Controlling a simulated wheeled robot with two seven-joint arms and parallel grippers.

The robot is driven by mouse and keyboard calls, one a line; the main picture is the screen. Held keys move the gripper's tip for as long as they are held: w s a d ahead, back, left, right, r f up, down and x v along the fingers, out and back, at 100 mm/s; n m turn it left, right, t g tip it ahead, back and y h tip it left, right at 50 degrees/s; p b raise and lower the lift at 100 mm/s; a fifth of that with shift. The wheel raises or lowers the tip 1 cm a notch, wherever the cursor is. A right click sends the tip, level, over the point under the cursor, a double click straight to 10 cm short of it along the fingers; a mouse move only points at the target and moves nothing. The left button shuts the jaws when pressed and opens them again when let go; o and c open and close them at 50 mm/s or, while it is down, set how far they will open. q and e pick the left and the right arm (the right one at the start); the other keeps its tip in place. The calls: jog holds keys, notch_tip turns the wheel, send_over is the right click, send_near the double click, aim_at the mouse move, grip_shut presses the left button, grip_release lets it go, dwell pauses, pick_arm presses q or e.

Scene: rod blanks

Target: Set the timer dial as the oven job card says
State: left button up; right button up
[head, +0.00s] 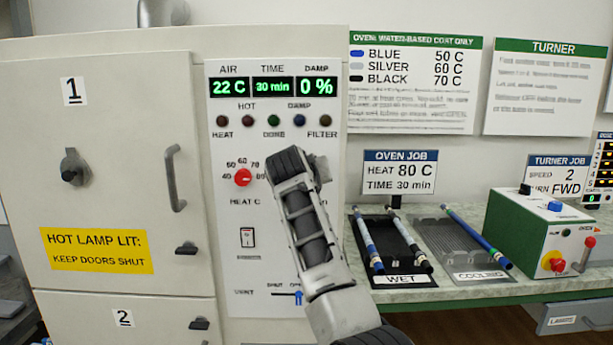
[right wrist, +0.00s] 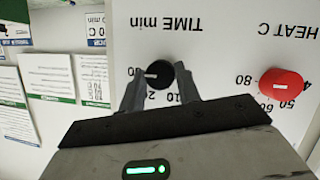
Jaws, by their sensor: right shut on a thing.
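The black timer dial (right wrist: 161,75) sits under the label TIME min in the right wrist view, where the panel appears upside down. My right gripper (right wrist: 158,88) is shut on the dial, one finger on each side. The dial's white mark points left in that view, towards a number partly hidden by a finger. In the head view my right arm covers the dial. The oven job card (head: 399,177) reads HEAT 80 C and TIME 30 min. The oven display (head: 272,87) shows AIR 22 C, TIME 30 min and DAMP 0 %. My left gripper is not in view.
The red heat dial (head: 243,177) is beside my arm; it also shows in the right wrist view (right wrist: 281,84). A switch (head: 247,237) and blue vent slider (head: 298,297) are lower down. The wet rack (head: 403,281), cooling rack (head: 482,277) and turner (head: 541,237) stand right.

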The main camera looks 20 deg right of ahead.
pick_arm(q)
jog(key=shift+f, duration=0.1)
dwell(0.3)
pick_arm(e)
jog(key=o, duration=1)
jog(key=shift+c, duration=0.2)
pick_arm(q)
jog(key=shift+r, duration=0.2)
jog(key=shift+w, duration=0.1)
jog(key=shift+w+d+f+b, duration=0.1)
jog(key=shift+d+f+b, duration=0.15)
jog(key=shift+b, duration=0.9)
pick_arm(e)
jog(key=v, duration=1.6)
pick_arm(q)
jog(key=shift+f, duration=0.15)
pick_arm(e)
jog(key=shift+d, duration=0.1)
